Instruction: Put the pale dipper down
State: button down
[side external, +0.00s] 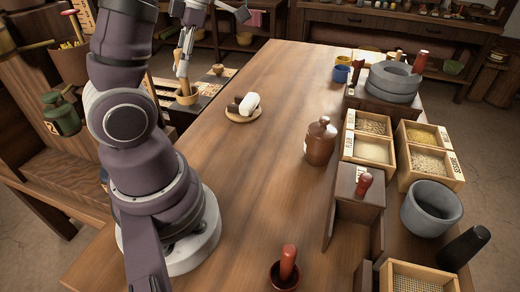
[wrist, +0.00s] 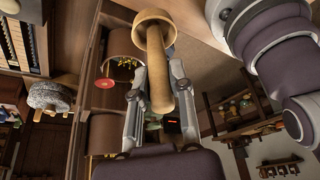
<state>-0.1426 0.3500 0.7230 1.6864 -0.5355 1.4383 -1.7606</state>
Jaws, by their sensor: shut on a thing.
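The pale dipper (wrist: 153,24) is light wood, with a round cup and a straight handle. In the wrist view my gripper (wrist: 160,72) is shut on its handle, with a finger on either side. In the side external view my gripper (side external: 182,72) points down left of the long table, and the dipper (side external: 187,97) hangs cup-down below it. The cup appears over the low shelf boards beyond the table's left edge. I cannot tell whether it touches anything.
The wooden table (side external: 275,180) has wide clear room in its middle. A small plate (side external: 243,118) with a white and a dark piece lies near its left edge. A brown lidded jar (side external: 320,140), grain boxes (side external: 428,162) and a stone quern (side external: 390,83) line the right side.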

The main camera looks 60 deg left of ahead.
notch_tip(320, 180, down, 14)
jog(key=shift+w+r, duration=0.1)
jog(key=shift+r, duration=0.15)
jog(key=c, duration=1)
grip_release()
jog(key=shift+f, duration=0.1)
jog(key=v, duration=1.2)
jog(key=d+r+m+t, duration=0.1)
jog(key=d+m+t, duration=0.2)
jog(key=m, duration=0.9)
jog(key=w+d+r+m+t, duration=0.1)
jog(key=d+r+m+t, duration=0.1)
jog(key=d+m, duration=0.7)
jog(key=d+r+m+t, duration=0.1)
jog(key=d+m+t, duration=0.4)
jog(key=m, duration=1)
jog(key=shift+w+d+r, duration=0.25)
jog(key=shift+d, duration=0.35)
